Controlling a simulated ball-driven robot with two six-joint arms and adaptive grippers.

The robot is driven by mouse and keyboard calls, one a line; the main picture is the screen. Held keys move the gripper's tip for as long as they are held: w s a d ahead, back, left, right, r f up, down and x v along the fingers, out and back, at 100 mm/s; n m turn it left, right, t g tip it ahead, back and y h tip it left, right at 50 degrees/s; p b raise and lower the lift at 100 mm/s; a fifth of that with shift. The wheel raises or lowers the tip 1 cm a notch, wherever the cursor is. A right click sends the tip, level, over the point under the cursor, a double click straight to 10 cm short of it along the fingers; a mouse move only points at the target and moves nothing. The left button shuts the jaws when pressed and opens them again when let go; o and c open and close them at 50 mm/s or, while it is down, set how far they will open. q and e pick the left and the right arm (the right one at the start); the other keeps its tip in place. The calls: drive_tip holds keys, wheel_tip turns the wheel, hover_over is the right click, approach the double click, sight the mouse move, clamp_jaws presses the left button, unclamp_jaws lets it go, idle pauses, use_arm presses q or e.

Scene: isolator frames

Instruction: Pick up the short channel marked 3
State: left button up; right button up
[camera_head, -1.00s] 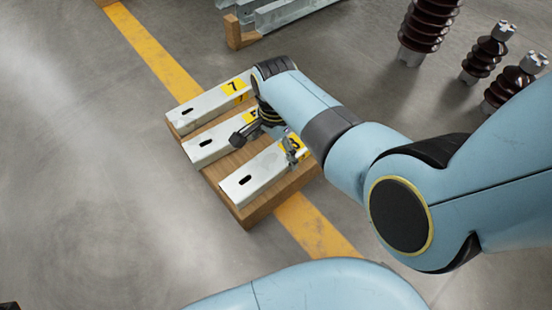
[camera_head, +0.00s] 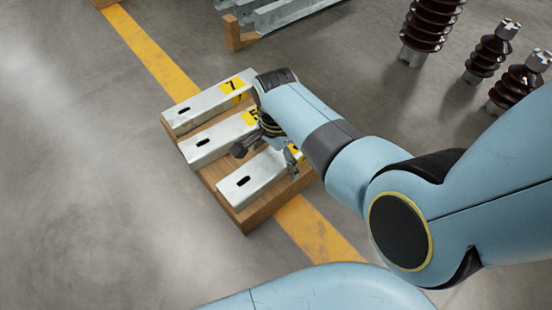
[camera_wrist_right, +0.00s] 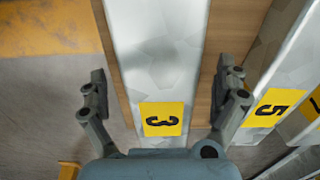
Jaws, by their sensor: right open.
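The short channel marked 3 (camera_head: 248,180) is a pale metal bar with a slot, lying nearest on a wooden board (camera_head: 256,213). Its yellow label is mostly hidden by my right gripper in the head view. In the right wrist view the channel (camera_wrist_right: 158,50) runs up the middle, and its label 3 shows near the bottom. My right gripper (camera_head: 266,152) is open above it. In the wrist view the open fingers (camera_wrist_right: 163,85) stand on either side of the channel, with nothing between them gripped. I cannot tell how high the fingers are. My left gripper is out of view.
Channels marked 5 (camera_head: 208,145) and 7 (camera_head: 200,103) lie parallel on the same board, close beside it. A yellow floor line (camera_head: 155,55) passes under the board. Longer channels (camera_head: 285,12) lie behind; brown insulators (camera_head: 487,52) stand at right. Floor at left is clear.

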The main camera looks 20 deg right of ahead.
drive_tip(key=c, duration=1.8)
drive_tip(key=shift+w+r, duration=0.1)
drive_tip(key=shift+o, duration=0.2)
